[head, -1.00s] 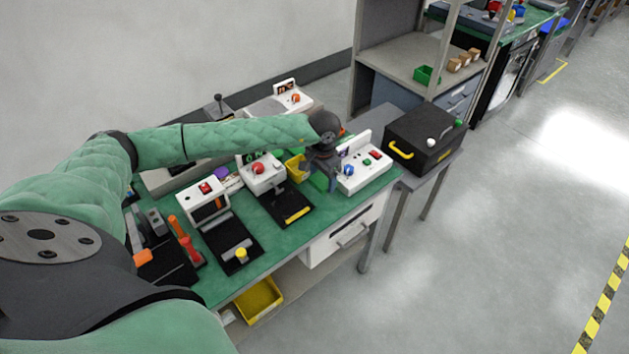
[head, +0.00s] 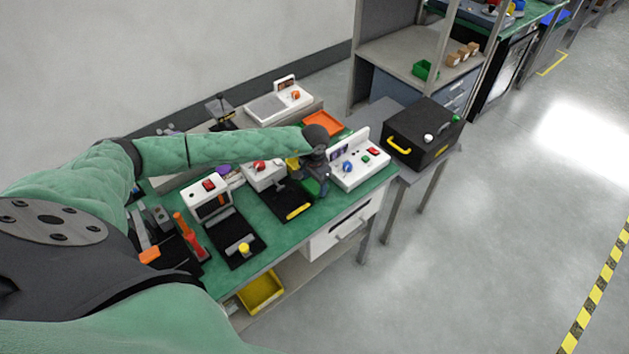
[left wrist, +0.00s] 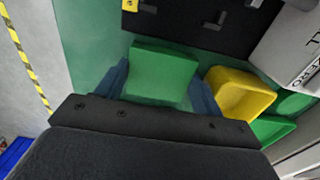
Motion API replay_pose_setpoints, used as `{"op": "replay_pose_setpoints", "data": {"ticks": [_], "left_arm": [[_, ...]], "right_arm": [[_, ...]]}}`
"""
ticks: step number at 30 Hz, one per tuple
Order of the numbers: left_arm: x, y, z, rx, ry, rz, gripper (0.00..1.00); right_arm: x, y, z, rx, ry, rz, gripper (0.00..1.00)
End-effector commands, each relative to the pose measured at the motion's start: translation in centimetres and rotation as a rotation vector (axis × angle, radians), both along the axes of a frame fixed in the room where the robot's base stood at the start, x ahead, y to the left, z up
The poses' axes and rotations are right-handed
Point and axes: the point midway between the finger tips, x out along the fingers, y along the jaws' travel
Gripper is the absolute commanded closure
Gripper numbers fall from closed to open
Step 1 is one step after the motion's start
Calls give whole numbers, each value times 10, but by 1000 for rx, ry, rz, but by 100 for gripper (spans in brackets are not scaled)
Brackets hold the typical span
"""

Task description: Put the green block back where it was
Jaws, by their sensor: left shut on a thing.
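The green block (left wrist: 162,72) is between the two blue fingers of my left gripper in the left wrist view. The left gripper (left wrist: 158,88) is shut on it, over the green bench top. In the head view the left gripper (head: 321,190) points down between a black mat and the white box with a blue knob, close to the bench's front edge. The block is mostly hidden by the gripper there. I cannot tell whether the block touches the bench. My right gripper is in neither view.
A yellow bin (left wrist: 240,92) and a green piece (left wrist: 271,129) lie just right of the gripper in the wrist view. The black mat (head: 281,202) and white box (head: 362,176) flank it. An orange tray (head: 324,122) is behind. A black case (head: 422,137) stands right.

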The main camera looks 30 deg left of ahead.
Motion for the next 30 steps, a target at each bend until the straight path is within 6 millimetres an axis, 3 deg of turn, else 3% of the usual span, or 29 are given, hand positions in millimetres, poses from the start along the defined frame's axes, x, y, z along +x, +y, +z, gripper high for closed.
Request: {"op": "replay_pose_setpoints", "data": {"ticks": [14,15,30], "left_arm": [[0,0,-3,0,0,0,56],[0,0,-2,0,1,0,25],[0,0,2,0,0,0,23]], "right_arm": [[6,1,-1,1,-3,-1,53],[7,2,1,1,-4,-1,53],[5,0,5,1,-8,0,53]]}}
